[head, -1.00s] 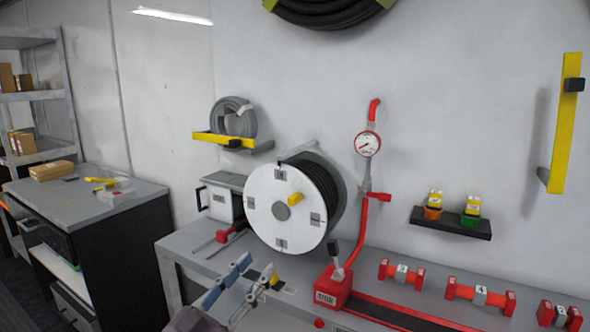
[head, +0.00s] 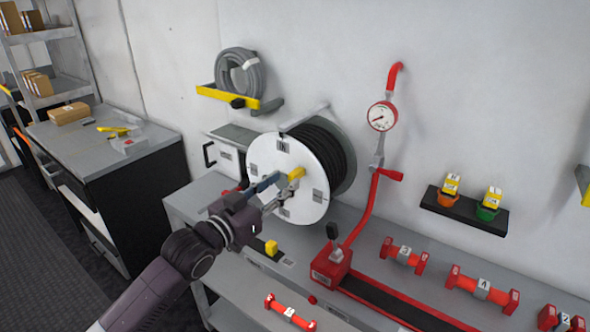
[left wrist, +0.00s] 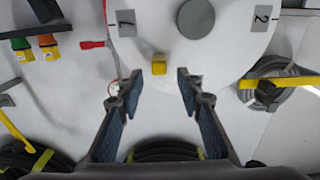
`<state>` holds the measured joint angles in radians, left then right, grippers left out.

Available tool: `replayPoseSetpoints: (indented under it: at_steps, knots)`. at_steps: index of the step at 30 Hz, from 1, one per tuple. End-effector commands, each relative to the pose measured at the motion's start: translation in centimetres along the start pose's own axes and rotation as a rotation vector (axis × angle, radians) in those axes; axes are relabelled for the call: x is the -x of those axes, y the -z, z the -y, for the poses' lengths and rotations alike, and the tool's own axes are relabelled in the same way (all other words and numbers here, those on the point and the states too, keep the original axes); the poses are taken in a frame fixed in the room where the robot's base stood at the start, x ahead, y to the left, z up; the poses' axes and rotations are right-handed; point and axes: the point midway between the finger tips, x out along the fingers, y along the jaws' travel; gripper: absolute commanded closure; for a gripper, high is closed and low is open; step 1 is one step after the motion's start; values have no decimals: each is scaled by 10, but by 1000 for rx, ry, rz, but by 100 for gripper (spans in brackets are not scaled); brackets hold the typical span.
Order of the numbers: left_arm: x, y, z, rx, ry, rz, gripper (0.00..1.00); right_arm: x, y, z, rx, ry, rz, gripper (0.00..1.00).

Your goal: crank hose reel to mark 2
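The hose reel has a white disc (head: 268,157) with square tags around its rim and black hose (head: 325,150) wound behind it. A yellow crank handle (head: 297,173) sticks out from the disc, up and right of its hub. In the left wrist view, the white disc shows tag 1 (left wrist: 126,23) and tag 2 (left wrist: 262,18), with the grey hub (left wrist: 196,17) between them. My left gripper (head: 278,188) is open in front of the disc. In the left wrist view, the yellow handle (left wrist: 160,62) appears between its spread fingertips (left wrist: 159,76). My right gripper is out of view.
A red lever box (head: 330,265) and several numbered red fittings (head: 404,255) stand on the grey bench right of the reel. A pressure gauge (head: 382,116) is on the wall. A yellow bracket (head: 226,97) holds a grey hose coil upper left.

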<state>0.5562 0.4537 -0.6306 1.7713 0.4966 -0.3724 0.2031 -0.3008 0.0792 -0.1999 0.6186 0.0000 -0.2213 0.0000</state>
Motion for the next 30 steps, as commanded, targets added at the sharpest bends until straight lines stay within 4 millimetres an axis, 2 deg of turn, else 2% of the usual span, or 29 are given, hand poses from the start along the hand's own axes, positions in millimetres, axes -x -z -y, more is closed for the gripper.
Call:
replayPoseSetpoints:
  at_steps: [3,9,15,23,30]
  knots:
    - [-19,2,-1,1,-1,-1,67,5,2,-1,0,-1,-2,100]
    - [-40,2,0,-1,-1,-2,67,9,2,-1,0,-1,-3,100]
    - [-49,1,0,0,0,-2,67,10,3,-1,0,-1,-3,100]
    - [-49,1,0,-1,-1,-2,67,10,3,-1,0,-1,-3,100]
    - [-49,0,0,-1,-1,-2,93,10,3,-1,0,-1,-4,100]
